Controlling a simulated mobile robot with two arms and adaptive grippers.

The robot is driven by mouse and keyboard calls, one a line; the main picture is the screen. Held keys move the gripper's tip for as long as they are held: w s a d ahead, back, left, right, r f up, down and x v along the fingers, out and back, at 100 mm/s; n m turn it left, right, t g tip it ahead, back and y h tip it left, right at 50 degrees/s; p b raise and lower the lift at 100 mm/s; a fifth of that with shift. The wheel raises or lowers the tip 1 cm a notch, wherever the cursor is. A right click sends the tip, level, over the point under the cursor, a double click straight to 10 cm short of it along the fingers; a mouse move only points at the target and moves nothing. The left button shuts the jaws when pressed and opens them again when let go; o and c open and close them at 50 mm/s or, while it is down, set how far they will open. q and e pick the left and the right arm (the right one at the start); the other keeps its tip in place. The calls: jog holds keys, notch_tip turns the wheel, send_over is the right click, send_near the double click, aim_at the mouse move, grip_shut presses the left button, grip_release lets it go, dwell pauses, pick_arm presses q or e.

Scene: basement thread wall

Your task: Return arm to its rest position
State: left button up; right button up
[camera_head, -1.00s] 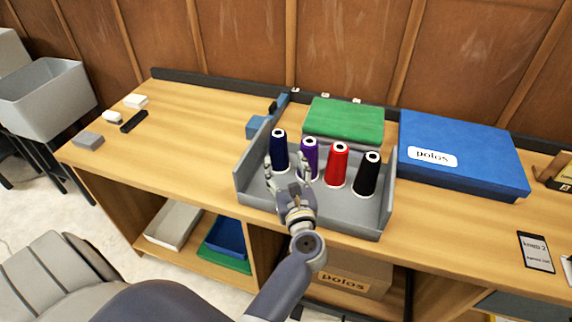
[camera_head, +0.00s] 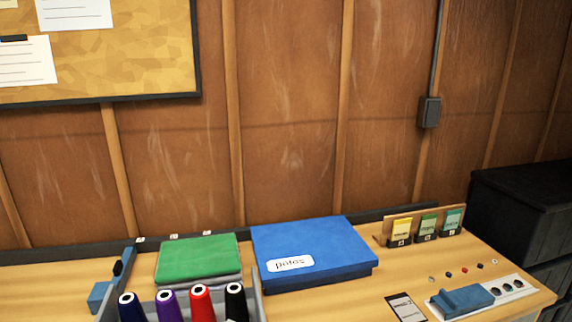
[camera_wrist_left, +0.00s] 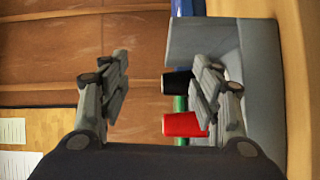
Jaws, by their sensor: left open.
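My left gripper (camera_wrist_left: 160,68) shows in the left wrist view, with its two fingers spread apart and nothing between them. A red spool (camera_wrist_left: 180,124) and a black spool (camera_wrist_left: 174,83) show behind its right finger, partly hidden by it. The grey tray (camera_wrist_left: 262,105) is at the right of that view. In the head view, the tray (camera_head: 259,305) is at the bottom edge with a dark blue spool (camera_head: 131,309), a purple spool (camera_head: 169,308), the red spool (camera_head: 201,305) and the black spool (camera_head: 236,304). Neither gripper shows in the head view.
A green folded cloth (camera_head: 197,257) and a blue box (camera_head: 312,247) lie on the wooden bench behind the tray. A blue tool (camera_head: 463,301) and a small card rack (camera_head: 424,227) are at the right. A black cabinet (camera_head: 525,205) stands beyond.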

pick_arm(q)
jog(key=s+a+f+m+g+y, duration=0.1)
jog(key=s+f+m+g+y, duration=0.1)
jog(key=s+f+m+g, duration=0.75)
jog(key=s+a+f+m+g+y, duration=0.2)
jog(key=s+a+f+m, duration=0.1)
jog(key=s+a, duration=0.3)
jog(key=s+a+f+m+g+y, duration=0.2)
jog(key=s+a+f, duration=0.15)
jog(key=s, duration=0.35)
notch_tip(320, 180, down, 27)
jog(key=s, duration=0.2)
jog(key=s+a+f+g, duration=0.2)
jog(key=s+f, duration=1.3)
jog(key=s, duration=0.1)
jog(key=shift+a+f+m, duration=0.2)
jog(key=shift+f+m, duration=0.05)
jog(key=shift+m, duration=0.1)
jog(key=shift+o, duration=1)
jog(key=shift+s+a+f, duration=0.1)
jog(key=shift+s+f, duration=0.05)
jog(key=shift+s, duration=0.25)
